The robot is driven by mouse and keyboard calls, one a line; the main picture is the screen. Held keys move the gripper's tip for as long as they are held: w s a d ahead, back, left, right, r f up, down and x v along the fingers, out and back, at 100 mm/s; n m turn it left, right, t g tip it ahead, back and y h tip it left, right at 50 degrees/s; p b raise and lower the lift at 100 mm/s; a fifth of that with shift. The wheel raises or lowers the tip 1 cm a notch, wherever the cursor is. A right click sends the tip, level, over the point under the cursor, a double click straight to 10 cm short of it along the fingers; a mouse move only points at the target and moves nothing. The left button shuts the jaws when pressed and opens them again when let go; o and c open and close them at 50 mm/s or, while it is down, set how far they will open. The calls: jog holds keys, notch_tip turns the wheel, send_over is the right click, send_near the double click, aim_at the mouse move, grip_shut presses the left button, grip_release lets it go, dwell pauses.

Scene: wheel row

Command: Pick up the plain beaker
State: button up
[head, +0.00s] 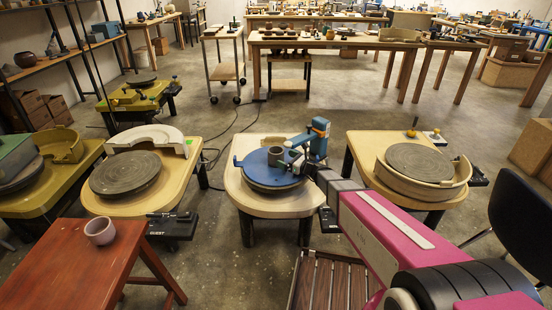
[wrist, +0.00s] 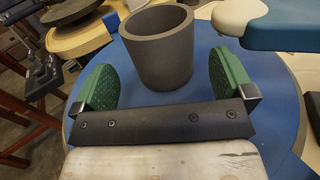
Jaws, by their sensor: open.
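A plain dark grey beaker (wrist: 158,48) stands upright on the blue wheel disc (wrist: 195,128) in the wrist view. In the head view the beaker (head: 276,157) is small, on the same blue wheel head (head: 255,172). My gripper (wrist: 164,80) is open, with its green pads on either side of the beaker and gaps showing at both sides. In the head view my gripper's fingers are hard to make out beside the beaker.
A blue jointed fixture (head: 319,135) rises close behind and right of the beaker. A pale pinkish cup (head: 100,231) stands on the red stool (head: 75,262). Other wheels stand left (head: 126,175) and right (head: 420,163). A slatted stool (head: 330,285) is in front.

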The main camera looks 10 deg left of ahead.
aim_at(276, 155)
jog(key=x, duration=0.6)
jog(key=c, duration=1)
jog(key=shift+s+r, duration=0.1)
jog(key=shift+c, duration=0.2)
